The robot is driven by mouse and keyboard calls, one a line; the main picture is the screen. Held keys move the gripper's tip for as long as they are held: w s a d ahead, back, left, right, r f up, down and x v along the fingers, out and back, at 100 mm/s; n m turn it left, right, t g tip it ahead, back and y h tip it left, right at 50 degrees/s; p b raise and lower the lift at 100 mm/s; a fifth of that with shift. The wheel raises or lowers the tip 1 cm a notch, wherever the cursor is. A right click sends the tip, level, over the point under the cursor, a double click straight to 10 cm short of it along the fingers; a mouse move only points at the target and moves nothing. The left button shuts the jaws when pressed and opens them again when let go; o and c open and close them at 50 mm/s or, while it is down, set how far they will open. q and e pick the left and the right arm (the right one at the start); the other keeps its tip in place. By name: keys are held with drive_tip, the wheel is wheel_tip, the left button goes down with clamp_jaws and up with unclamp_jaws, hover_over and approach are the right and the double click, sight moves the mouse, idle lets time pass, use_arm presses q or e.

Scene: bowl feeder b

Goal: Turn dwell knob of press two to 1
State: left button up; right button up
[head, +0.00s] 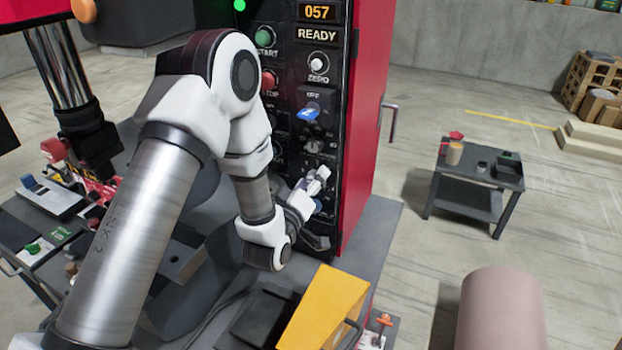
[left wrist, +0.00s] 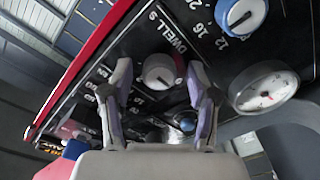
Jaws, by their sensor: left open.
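The press's black control panel (head: 329,75) stands in the middle of the head view, with a 057 READY display. My left gripper (head: 318,184) is at the panel's lower part, jaws open. In the left wrist view its fingers (left wrist: 160,105) stand apart on either side of a round grey-white knob (left wrist: 158,71). A DWELL s label is beside this knob. I cannot tell whether the fingers touch it. Its pointer setting is too small to read surely. In the head view this knob is hidden or unclear behind the gripper. My right gripper is not in view.
A blue-white knob (left wrist: 241,14) with a number scale and a round gauge (left wrist: 265,88) are close to the right finger. A yellow wedge-shaped cover (head: 325,305) stands below the arm. A dark side table (head: 470,190) is at right, with free floor around it.

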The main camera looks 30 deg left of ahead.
use_arm(q)
drive_tip(key=shift+d, duration=0.1)
drive_tip(key=shift+c, duration=1.4)
clamp_jaws()
drive_tip(key=m+b, duration=0.5)
drive_tip(key=m, duration=0.3)
drive_tip(key=shift+r+m, duration=0.15)
drive_tip(key=shift+m, duration=0.25)
drive_tip(key=shift+r+t+b, duration=0.1)
drive_tip(key=shift+t+b, duration=0.2)
